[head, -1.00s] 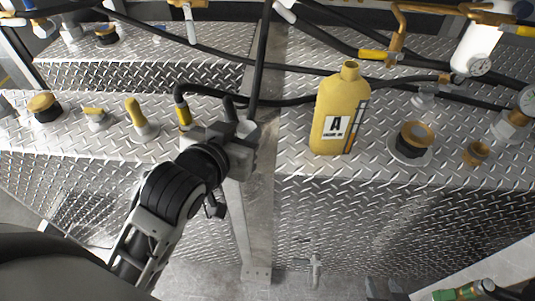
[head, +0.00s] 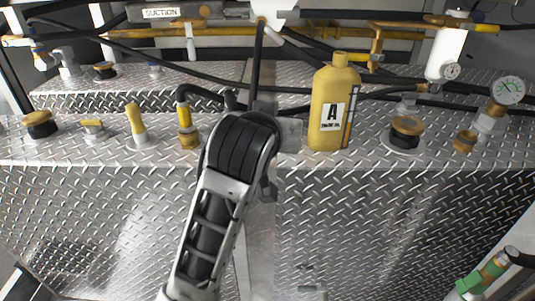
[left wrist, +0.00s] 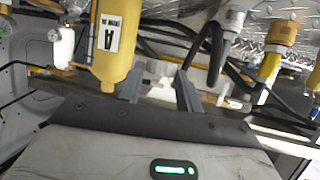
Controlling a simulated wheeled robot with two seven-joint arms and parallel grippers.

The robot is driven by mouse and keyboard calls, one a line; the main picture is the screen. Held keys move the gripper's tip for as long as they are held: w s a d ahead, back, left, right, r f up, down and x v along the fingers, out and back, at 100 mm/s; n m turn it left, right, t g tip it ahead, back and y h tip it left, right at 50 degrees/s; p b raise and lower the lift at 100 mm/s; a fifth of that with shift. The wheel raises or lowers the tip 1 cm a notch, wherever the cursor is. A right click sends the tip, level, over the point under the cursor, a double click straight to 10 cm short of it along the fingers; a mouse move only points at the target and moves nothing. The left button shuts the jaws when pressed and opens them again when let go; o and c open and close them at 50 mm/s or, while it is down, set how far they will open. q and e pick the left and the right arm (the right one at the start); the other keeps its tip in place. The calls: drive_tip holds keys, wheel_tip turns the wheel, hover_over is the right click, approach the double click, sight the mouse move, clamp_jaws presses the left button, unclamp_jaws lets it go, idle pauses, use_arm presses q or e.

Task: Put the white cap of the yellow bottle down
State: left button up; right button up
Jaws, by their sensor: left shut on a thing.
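The yellow bottle (head: 331,108), with a white "A" label, stands upright on the diamond-plate deck (head: 300,158). Its neck is bare of any white cap. In the left wrist view the bottle (left wrist: 117,45) appears upside down at upper left. My left gripper (left wrist: 160,84) is shut on the white cap (left wrist: 160,68), which shows between its two dark fingers. In the head view my left arm ends just left of the bottle, and its wrist hides most of the gripper and the cap. My right gripper is not in view.
A brass-topped black cap (head: 405,132) and a pressure gauge (head: 508,90) stand right of the bottle. The deck's front edge runs below; bare deck lies just right of the bottle.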

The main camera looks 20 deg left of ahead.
use_arm(q)
drive_tip(key=w+a+f, duration=0.1)
drive_tip(key=w+f, duration=0.2)
drive_tip(key=w, duration=0.1)
drive_tip(key=w+a+f+b, duration=0.1)
drive_tip(key=w+a+f, duration=0.1)
drive_tip(key=w+f, duration=0.1)
drive_tip(key=w+a+f, duration=0.2)
drive_tip(key=w+f, duration=0.1)
drive_tip(key=w, duration=0.1)
drive_tip(key=shift+w+a, duration=0.1)
drive_tip(key=shift+w, duration=0.3)
drive_tip(key=shift+w+a+f, duration=0.15)
drive_tip(key=shift+w+f, duration=0.2)
drive_tip(key=shift+f, duration=0.1)
drive_tip(key=shift+f+b, duration=0.4)
drive_tip(key=shift+f, duration=1)
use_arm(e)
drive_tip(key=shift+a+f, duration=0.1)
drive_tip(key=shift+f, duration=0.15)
use_arm(q)
drive_tip(key=o, duration=1)
drive_tip(key=shift+f, duration=0.1)
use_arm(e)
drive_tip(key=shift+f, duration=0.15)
